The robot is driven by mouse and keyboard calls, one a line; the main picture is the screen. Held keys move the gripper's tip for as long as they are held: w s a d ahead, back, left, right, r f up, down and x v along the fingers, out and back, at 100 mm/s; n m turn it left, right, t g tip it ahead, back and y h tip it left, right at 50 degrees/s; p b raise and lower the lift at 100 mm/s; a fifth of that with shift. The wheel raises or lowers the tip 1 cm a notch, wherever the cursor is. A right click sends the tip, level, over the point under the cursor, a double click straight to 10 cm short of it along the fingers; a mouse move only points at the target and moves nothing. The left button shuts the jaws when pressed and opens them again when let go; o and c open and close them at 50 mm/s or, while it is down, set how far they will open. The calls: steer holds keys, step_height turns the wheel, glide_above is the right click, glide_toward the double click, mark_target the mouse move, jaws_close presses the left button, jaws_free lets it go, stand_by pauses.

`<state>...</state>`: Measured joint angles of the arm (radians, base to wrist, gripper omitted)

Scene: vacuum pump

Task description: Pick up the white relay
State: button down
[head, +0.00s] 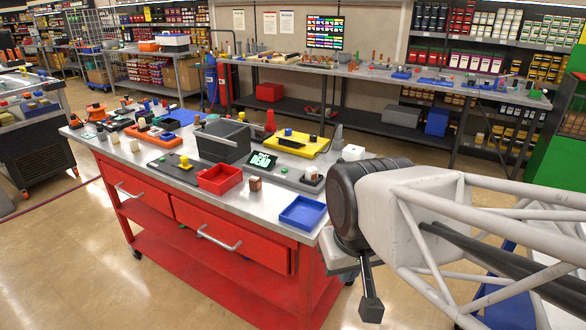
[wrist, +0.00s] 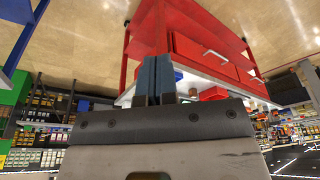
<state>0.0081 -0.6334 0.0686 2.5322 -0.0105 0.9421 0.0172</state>
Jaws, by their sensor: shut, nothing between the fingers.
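A small white block (head: 353,152), which may be the white relay, sits near the back right part of the steel cart top (head: 232,184). It is small and its details cannot be made out. My gripper (head: 371,308) hangs off the right end of the cart, apart from the block and in front of it. In the wrist view my gripper's two dark fingers (wrist: 157,80) are together with nothing between them. The white block cannot be made out in the wrist view, where the cart appears upside down beyond the fingers.
The red cart (head: 215,258) holds a dark grey box (head: 223,141), a red tray (head: 220,179), a blue tray (head: 302,213), a yellow plate (head: 296,144) and a small "DEAD" display (head: 262,160). The left end is crowded. A long workbench (head: 380,75) stands behind. Open floor lies in front.

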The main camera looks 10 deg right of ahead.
steer(key=c, duration=1.8)
jaws_free()
steer(key=o, duration=1.2)
steer(key=shift+c, duration=0.2)
steer(key=n+g+h, duration=0.1)
steer(key=n+h, duration=0.9)
steer(key=n, duration=0.5)
glide_above(312, 174)
steer(key=s+a, duration=0.4)
steer(key=s, duration=1)
step_height(312, 174, down, 5)
steer(key=w+f+n+t+h, duration=0.1)
steer(key=w+f+n, duration=0.2)
steer(key=w, duration=0.4)
steer(key=w+a+f+n+t+h, duration=0.1)
steer(key=w+f+n+h, duration=0.1)
steer(key=w+f, duration=0.3)
steer(key=shift+w+a+f+n, duration=0.2)
steer(key=shift+w+n, duration=0.4)
steer(key=shift+w, duration=0.45)
steer(key=shift+d, duration=0.1)
